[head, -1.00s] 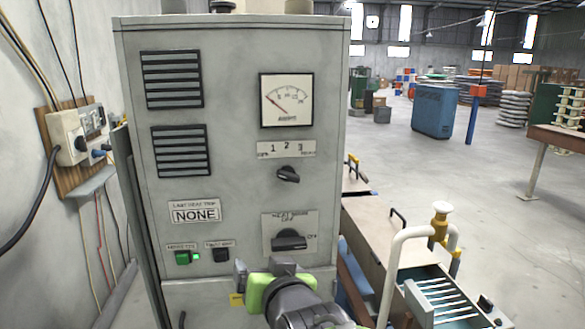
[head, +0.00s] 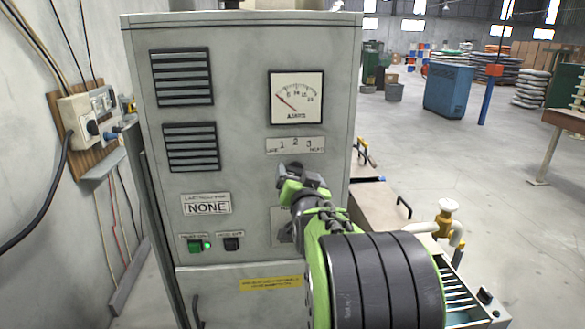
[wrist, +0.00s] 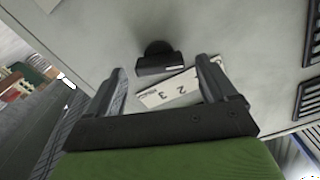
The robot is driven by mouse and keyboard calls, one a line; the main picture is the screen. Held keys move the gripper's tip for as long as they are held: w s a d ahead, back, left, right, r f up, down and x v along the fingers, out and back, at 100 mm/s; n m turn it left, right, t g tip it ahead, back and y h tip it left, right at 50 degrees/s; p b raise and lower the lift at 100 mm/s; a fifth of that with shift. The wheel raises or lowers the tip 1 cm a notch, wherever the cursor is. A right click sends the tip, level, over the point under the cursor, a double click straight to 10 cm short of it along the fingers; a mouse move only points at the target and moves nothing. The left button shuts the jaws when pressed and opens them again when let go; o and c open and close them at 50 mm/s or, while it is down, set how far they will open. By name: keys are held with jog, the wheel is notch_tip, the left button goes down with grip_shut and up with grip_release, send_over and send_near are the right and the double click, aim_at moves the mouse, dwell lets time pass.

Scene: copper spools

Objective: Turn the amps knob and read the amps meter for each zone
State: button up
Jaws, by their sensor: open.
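The grey control cabinet (head: 235,110) fills the middle of the head view. Its amps meter (head: 297,97) has a white face, with the needle pointing to the lower-scale, upper-left side. Below it is the zone plate (head: 295,145) marked 1, 2, 3; it also shows in the wrist view (wrist: 170,90). My gripper (head: 297,170) is in front of the cabinet just below that plate and hides the amps knob in the head view. In the wrist view the black knob (wrist: 160,62) lies ahead of and between my open gripper's fingers (wrist: 165,80), apart from them.
A second, larger switch (head: 283,228) below is mostly hidden by my arm. A bench with pipework (head: 440,225) stands close on the right. Open floor lies beyond.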

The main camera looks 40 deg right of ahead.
jog(key=shift+x, duration=0.9)
jog(key=shift+s, duration=0.1)
jog(key=shift+c, duration=0.3)
jog(key=c, duration=1)
